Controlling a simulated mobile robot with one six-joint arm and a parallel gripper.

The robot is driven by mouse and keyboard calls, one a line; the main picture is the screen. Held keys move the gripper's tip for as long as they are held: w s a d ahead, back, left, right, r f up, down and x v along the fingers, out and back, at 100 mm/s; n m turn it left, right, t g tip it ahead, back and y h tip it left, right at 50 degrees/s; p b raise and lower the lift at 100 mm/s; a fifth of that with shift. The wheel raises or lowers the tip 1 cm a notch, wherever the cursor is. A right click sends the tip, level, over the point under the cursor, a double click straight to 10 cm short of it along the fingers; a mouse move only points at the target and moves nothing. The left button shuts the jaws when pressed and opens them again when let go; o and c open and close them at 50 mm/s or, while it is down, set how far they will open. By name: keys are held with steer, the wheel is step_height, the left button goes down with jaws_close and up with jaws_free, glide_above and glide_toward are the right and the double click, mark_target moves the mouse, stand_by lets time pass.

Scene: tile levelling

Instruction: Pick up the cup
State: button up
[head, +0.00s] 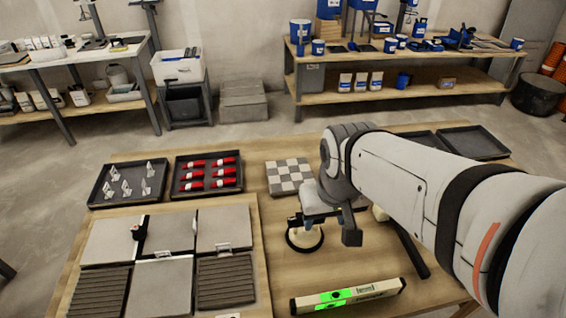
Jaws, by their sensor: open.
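A suction cup (304,238) with a dark round rim and a pale centre stands on the wooden table, just right of the tile board. Its upper part is partly hidden by my gripper. My gripper (323,223) hangs right over it, with its jaws apart and one dark finger showing to the right of the cup. I cannot tell whether the fingers touch the cup.
A spirit level (348,296) with green windows lies in front. Left is a board of grey tiles (222,228) with clips. Behind are a tray of red wedges (208,190), a tray of clips (127,200) and a checkered tile sheet (289,176). A dark-handled tool (411,250) lies right.

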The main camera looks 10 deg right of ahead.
steer(key=o, duration=0.7)
steer(key=shift+g, duration=0.7)
steer(key=w+f+p, duration=0.1)
steer(key=w, duration=0.1)
steer(key=w+f+p, duration=0.1)
steer(key=w, duration=0.2)
steer(key=w+f+p, duration=0.1)
steer(key=w, duration=0.1)
steer(key=shift+w+d+f+p, duration=0.15)
steer(key=shift+w+f+p, duration=0.05)
steer(key=shift+w+p, duration=0.2)
steer(key=o, duration=0.3)
steer(key=shift+g, duration=0.6)
steer(key=w+f+p, duration=0.1)
steer(key=f, duration=0.1)
steer(key=w+f+p, duration=0.1)
steer(key=w+f, duration=0.1)
steer(key=f, duration=0.1)
steer(key=w+f+p, duration=0.1)
steer(key=w+f, duration=0.1)
steer(key=shift+w+f, duration=0.15)
steer(key=shift+f, duration=0.25)
steer(key=shift+w+f, duration=0.15)
steer(key=shift+f, duration=1.6)
steer(key=shift+f+p, duration=0.8)
steer(key=shift+f, duration=1.9)
